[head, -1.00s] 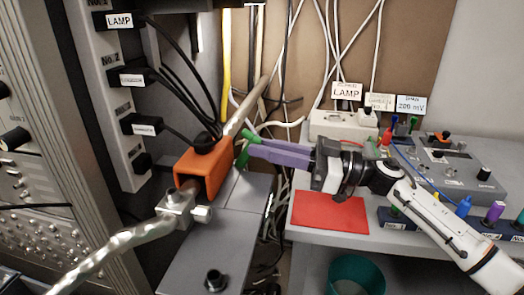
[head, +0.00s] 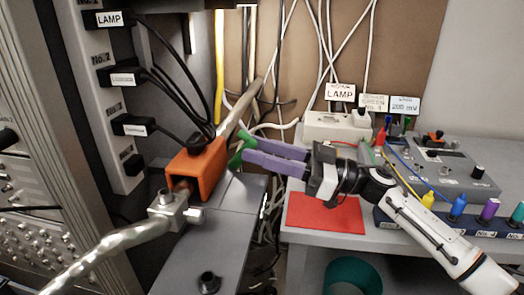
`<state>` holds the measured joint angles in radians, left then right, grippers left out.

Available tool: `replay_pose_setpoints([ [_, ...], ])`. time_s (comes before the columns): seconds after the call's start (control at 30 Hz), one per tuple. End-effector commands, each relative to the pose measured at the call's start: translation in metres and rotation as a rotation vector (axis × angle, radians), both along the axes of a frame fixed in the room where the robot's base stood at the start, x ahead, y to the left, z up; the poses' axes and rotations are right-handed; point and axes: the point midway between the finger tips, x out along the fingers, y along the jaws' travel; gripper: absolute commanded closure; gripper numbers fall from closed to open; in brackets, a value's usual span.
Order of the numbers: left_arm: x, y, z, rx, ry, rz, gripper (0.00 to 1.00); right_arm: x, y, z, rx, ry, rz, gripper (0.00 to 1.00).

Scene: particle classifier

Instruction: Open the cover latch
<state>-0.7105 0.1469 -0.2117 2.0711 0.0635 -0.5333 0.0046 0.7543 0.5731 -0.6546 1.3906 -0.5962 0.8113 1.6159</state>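An orange U-shaped piece (head: 197,168), which looks like the cover latch, sits around a metal rod at the centre left, above a grey surface. My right gripper (head: 243,150) comes in from the right with purple fingers and green tips. Its fingers are a little apart, with nothing seen between them. The tips are right beside the right edge of the orange piece; I cannot tell whether they touch it. My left gripper is not in view.
A metal clamp block (head: 170,207) holds the rod in front of the orange piece. Black cables (head: 175,100) hang behind it from a power strip. At right, a bench carries a red mat (head: 325,213), a white socket box (head: 337,126) and a control box (head: 440,165). A green bin (head: 353,275) stands below.

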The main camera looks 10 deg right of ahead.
Motion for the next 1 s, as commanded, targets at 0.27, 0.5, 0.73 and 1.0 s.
replay_pose_setpoints([
  [0.27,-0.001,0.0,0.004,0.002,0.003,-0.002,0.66,0.0,0.0,0.017,-0.001,-0.003,0.001,0.67],
  [0.5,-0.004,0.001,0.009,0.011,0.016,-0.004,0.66,0.0,0.0,0.064,-0.003,-0.005,0.0,0.67],
  [0.73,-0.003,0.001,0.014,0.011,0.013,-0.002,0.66,0.0,0.0,0.095,-0.001,-0.002,0.0,0.67],
  [1.0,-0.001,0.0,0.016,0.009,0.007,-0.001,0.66,0.0,0.0,0.1,0.0,0.001,0.0,0.67],
])
